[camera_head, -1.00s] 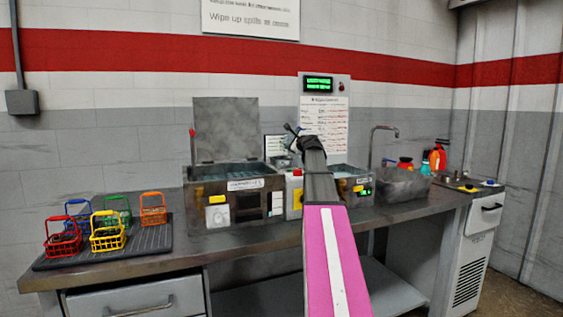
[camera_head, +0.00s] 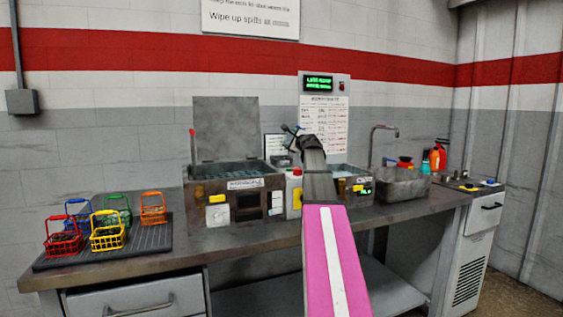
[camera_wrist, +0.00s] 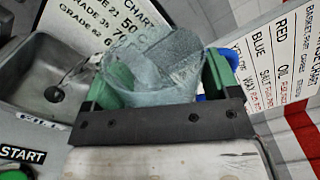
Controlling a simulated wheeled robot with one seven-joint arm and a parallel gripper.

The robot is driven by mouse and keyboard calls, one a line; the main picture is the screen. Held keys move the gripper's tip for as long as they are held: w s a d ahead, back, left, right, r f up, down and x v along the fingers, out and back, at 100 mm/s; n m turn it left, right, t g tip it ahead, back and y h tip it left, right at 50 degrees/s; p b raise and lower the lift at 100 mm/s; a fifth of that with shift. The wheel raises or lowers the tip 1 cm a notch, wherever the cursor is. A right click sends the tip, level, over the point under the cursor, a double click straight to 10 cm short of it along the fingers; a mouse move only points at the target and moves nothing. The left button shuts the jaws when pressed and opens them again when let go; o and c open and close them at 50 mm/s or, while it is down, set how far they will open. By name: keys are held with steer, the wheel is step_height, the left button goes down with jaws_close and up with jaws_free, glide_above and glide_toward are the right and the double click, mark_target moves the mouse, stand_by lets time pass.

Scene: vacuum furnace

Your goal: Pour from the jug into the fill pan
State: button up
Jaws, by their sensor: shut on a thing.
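My gripper (camera_wrist: 155,95) is shut on a clear, glassy jug (camera_wrist: 155,62), held between its green fingers in the wrist view. The jug looks tilted, and I cannot tell how much liquid is in it. In the head view my gripper (camera_head: 295,134) is up above the back of the bench, in front of the wall chart, and my arm hides most of the jug.
A tank with a raised lid (camera_head: 225,130) stands left of my arm. Coloured baskets (camera_head: 107,232) stand on a dark mat (camera_head: 155,241) at the left. A sink (camera_head: 403,187) with a tap and several bottles are at the right. The bench front left of my arm is clear.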

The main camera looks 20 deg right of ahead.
steer(key=shift+d+n, duration=0.35)
steer(key=shift+n, duration=0.15)
stand_by(0.5)
steer(key=shift+a+f+n+p, duration=0.2)
steer(key=shift+f+n+p, duration=0.15)
steer(key=shift+n, duration=0.45)
stand_by(1.1)
steer(key=shift+a+r+n, duration=0.1)
steer(key=shift+a+n, duration=0.35)
steer(key=shift+n, duration=0.05)
stand_by(0.4)
steer(key=shift+d+m, duration=0.5)
steer(key=shift+d, duration=0.05)
steer(key=shift+d+r+m, duration=0.15)
steer(key=shift+r+m, duration=0.15)
steer(key=shift+m, duration=0.5)
steer(key=shift+d+m, duration=0.15)
steer(key=shift+m, duration=0.65)
steer(key=shift+d+f+m+b, duration=0.25)
steer(key=shift+f+m, duration=0.25)
steer(key=shift+m, duration=0.5)
